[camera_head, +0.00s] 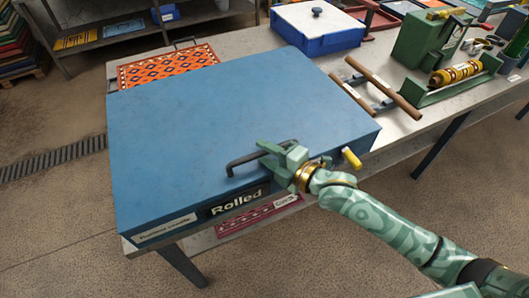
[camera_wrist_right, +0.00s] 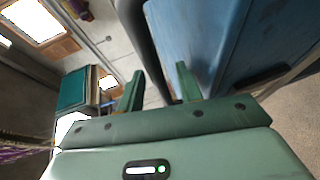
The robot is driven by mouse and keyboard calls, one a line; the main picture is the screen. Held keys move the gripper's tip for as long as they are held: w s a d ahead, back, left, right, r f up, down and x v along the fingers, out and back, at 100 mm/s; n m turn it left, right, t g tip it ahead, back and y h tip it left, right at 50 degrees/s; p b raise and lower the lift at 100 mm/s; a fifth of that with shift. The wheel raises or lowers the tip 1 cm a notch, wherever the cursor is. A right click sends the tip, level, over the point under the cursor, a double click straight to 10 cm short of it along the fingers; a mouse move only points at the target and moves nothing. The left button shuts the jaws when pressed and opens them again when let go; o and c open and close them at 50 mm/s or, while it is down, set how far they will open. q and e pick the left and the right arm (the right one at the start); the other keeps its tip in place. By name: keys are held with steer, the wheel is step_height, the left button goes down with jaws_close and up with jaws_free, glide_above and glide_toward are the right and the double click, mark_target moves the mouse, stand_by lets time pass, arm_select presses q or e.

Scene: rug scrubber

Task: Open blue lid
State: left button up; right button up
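The blue lid (camera_head: 230,110) is a large, flat-topped blue cover lying closed on the table. A black bar handle (camera_head: 243,161) sits near its front edge, above the "Rolled" label (camera_head: 238,201). My right gripper (camera_head: 275,150) is at the right part of this handle and hides some of it. In the right wrist view, the fingers (camera_wrist_right: 158,88) stand apart, with the dark handle (camera_wrist_right: 146,45) running between them and gaps visible. The blue surface (camera_wrist_right: 195,35) fills the upper right there. My left gripper is not in view.
A yellow-ended knob (camera_head: 351,158) sticks out at the lid's front right. Brown rollers (camera_head: 385,87), a blue bin with white lid (camera_head: 318,27) and a green machine (camera_head: 428,40) stand behind and right. An orange patterned rug (camera_head: 168,66) lies behind. Floor in front is clear.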

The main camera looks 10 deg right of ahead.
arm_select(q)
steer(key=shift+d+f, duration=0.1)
arm_select(e)
steer(key=shift+w+a+f, duration=0.1)
steer(key=shift+w+a, duration=0.25)
steer(key=shift+w, duration=0.05)
